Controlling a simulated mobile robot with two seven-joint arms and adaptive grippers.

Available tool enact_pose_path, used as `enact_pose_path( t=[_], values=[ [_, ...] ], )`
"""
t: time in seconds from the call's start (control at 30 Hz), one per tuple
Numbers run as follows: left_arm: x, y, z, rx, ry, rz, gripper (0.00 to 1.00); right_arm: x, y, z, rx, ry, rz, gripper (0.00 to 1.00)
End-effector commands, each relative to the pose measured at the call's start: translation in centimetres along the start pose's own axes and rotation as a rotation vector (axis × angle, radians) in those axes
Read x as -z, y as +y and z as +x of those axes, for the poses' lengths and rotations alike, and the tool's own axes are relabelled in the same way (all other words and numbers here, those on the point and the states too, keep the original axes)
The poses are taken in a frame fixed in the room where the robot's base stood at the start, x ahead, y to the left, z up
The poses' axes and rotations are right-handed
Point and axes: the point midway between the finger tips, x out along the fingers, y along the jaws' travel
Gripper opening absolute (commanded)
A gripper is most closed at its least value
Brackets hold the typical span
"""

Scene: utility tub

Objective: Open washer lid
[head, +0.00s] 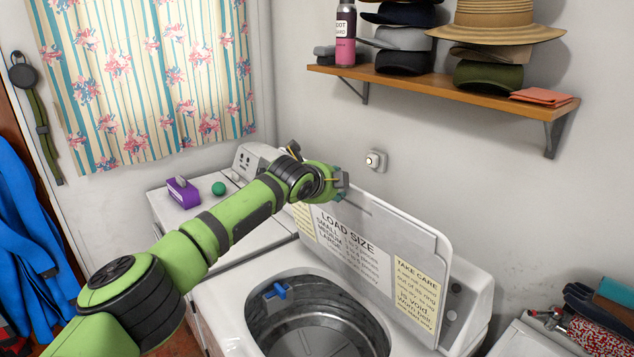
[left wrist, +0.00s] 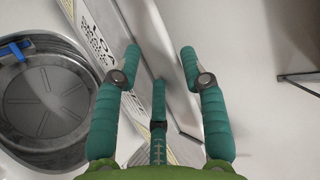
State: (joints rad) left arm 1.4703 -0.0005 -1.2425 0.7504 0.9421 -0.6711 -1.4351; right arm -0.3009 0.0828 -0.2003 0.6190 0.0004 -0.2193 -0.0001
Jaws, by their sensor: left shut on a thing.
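The white washer lid (head: 425,236) stands raised and nearly upright at the back of the washer (head: 222,312); its inner face carries printed load-size and caution labels. The round metal tub (head: 325,318) below is uncovered. My left gripper (head: 342,182) is at the lid's upper left edge. In the left wrist view the gripper's teal fingers (left wrist: 160,62) straddle the lid (left wrist: 145,28), which runs between them. The fingers are closed on the lid, though the exact contact is partly hidden. My right gripper is in neither view.
A second machine with a purple box (head: 183,191) and a green ball (head: 219,188) stands left. A wooden shelf (head: 450,88) with hats is above.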

Motion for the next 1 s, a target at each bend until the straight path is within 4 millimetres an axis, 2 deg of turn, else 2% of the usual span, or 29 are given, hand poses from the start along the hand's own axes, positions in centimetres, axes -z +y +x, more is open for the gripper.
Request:
enact_pose_path(
  t=[0.03,0.27,0.7,0.83,1.0],
  values=[
    [1.0,0.1,-0.3,0.000,0.020,0.000,0.28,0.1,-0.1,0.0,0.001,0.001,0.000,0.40],
    [0.6,0.0,-2.9,0.005,0.015,-0.002,0.28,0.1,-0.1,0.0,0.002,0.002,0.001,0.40],
    [-0.5,0.1,-9.3,0.009,0.000,-0.004,0.28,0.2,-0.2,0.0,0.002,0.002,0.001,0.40],
    [-0.6,0.1,-10.7,0.009,-0.001,-0.005,0.28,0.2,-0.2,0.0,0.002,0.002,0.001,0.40],
    [-0.7,0.1,-11.4,0.010,-0.001,-0.006,0.28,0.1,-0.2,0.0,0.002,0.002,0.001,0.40]
  ],
)
